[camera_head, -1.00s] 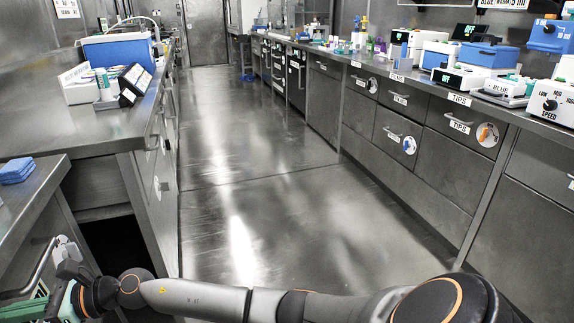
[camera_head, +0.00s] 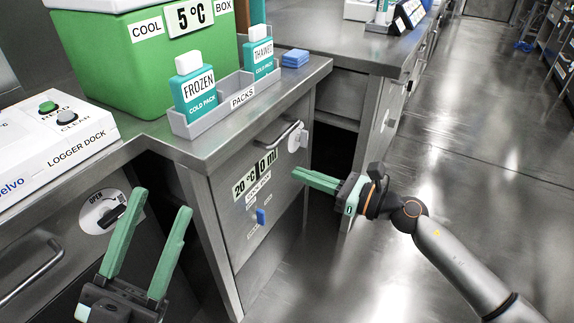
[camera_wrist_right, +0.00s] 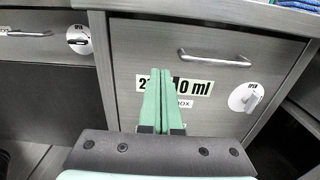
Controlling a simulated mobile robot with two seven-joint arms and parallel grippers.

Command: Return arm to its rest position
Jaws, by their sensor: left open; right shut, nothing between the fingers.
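My left gripper (camera_head: 161,202) is open and empty at the bottom left of the head view, its green fingers pointing up. It appears in front of the lower cabinets. My right gripper (camera_head: 296,174) is shut and empty. In the head view its arm reaches in from the lower right, with the fingers pointing left toward a drawer front (camera_head: 262,172). In the right wrist view the green fingers (camera_wrist_right: 155,76) are together, in front of the drawer's printed label (camera_wrist_right: 195,84). Whether the fingertips touch the drawer front cannot be told.
The drawer's handle (camera_head: 279,135) is close above my right gripper. On the counter stand a green cool box (camera_head: 150,60), a cold-pack holder (camera_head: 222,107), blue pads (camera_head: 295,58) and a logger dock (camera_head: 60,150). The aisle floor (camera_head: 450,170) is clear to the right.

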